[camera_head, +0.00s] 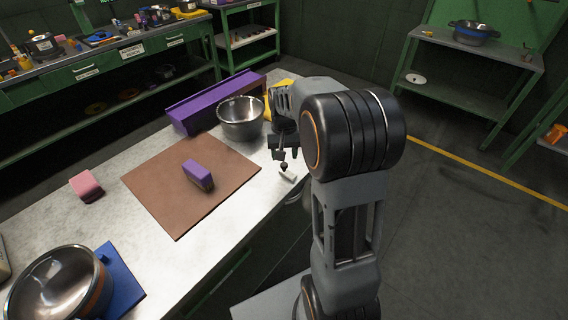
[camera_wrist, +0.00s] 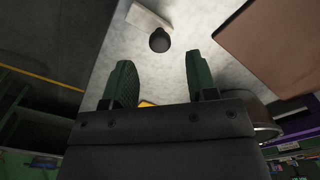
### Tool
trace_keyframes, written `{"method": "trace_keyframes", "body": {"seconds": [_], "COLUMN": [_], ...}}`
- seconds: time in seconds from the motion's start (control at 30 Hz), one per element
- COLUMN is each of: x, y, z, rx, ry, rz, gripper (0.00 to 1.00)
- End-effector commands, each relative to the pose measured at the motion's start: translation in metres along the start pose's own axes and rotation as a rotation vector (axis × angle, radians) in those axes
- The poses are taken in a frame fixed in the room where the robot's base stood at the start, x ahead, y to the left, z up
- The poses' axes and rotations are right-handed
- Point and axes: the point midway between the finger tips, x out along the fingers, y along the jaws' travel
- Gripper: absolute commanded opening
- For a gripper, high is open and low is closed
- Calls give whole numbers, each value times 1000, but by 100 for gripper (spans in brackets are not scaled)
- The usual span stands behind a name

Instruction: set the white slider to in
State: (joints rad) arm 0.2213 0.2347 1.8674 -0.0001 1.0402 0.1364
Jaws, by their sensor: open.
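The white slider (camera_head: 288,177) is a small pale bar at the right edge of the worktop, with a dark round knob (camera_head: 284,166) beside it. In the wrist view the pale bar (camera_wrist: 149,17) lies at the top and the knob (camera_wrist: 160,40) sits just below it. My gripper (camera_head: 283,155) is open and empty, pointing down above the knob. In the wrist view its two green fingers (camera_wrist: 158,62) stand apart, with the knob beyond their tips and roughly midway between them. I cannot tell how far in the slider is.
A steel bowl (camera_head: 241,118) and a purple rack (camera_head: 214,100) stand behind my gripper. A brown board (camera_head: 150,184) holds a purple-topped block (camera_head: 198,175). A pink block (camera_head: 86,186) and a pan (camera_head: 58,287) are further left.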

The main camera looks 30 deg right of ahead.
Motion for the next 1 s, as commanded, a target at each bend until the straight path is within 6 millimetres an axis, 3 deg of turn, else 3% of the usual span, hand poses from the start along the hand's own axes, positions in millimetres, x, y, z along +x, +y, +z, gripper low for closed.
{"method": "trace_keyframes", "body": {"seconds": [0.1, 0.3, 0.73, 1.0], "x": [20, 38, 44, 44], "y": [0, 0, 0, 0], "z": [0, 0, 0, 0], "rx": [0, 0, 0, -1], "ry": [-2, -2, 1, 1], "rz": [0, 0, 0, 0], "gripper": [52, 52, 52, 29]}}
